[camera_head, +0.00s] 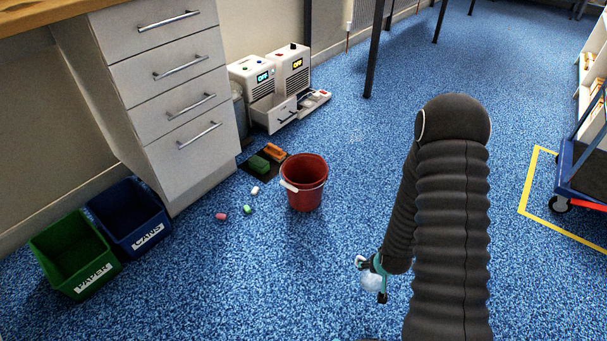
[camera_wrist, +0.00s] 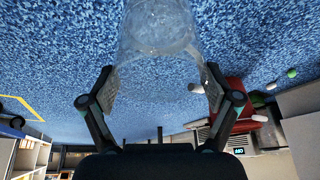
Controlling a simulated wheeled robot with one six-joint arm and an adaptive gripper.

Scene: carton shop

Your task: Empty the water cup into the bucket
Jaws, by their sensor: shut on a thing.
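The red bucket (camera_head: 304,184) stands upright on the blue floor, with a pale handle at its rim. It also shows at the right of the wrist view (camera_wrist: 234,102), partly behind a finger. My gripper (camera_head: 372,274) is to the right of the bucket and nearer the camera, apart from it. It is shut on a clear cup (camera_head: 371,283), which shows large between the fingers (camera_wrist: 158,78) in the wrist view (camera_wrist: 160,35). The cup's upper part is cut off there. I cannot tell the water level or the cup's exact tilt.
Small coloured pieces (camera_head: 221,216) and a dark tray (camera_head: 263,163) lie left of the bucket. A green paper bin (camera_head: 75,256) and blue cans bin (camera_head: 128,217) stand by the drawers (camera_head: 185,95). White machines (camera_head: 270,84) stand behind. A trolley (camera_head: 580,175) is at right.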

